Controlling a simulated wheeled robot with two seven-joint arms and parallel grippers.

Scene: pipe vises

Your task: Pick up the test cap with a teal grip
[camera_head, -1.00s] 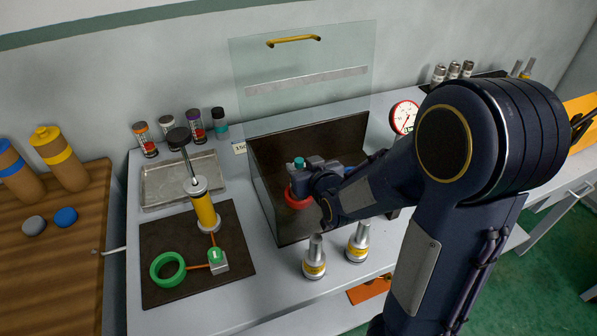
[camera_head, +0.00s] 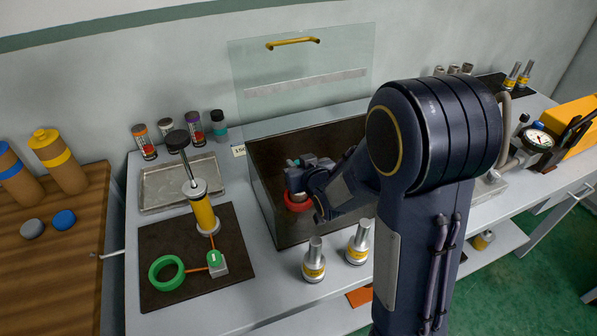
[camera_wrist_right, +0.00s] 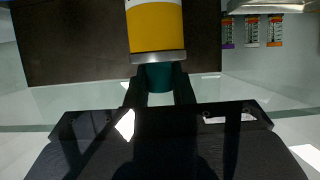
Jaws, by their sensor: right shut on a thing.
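The test cap's teal grip (camera_wrist_right: 158,75) is between the two fingers of my right gripper (camera_wrist_right: 159,82), which is shut on it in the right wrist view. A silver rim and a yellow band (camera_wrist_right: 155,28) continue beyond the grip; the far end is cut off by the frame. In the head view my right gripper (camera_head: 298,176) is over the dark open box (camera_head: 268,215), and a small bit of teal shows at its tip. A red ring (camera_head: 297,203) lies just below it. Most of the cap is hidden there. My left gripper is not in view.
Two silver caps with yellow bands (camera_head: 314,262) (camera_head: 358,246) stand in front of the box. A clear raised lid (camera_head: 302,70) with a yellow handle is behind it. A hand pump (camera_head: 204,212) and green ring (camera_head: 166,273) sit on the mat at left. Several small bottles (camera_head: 195,127) line the back.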

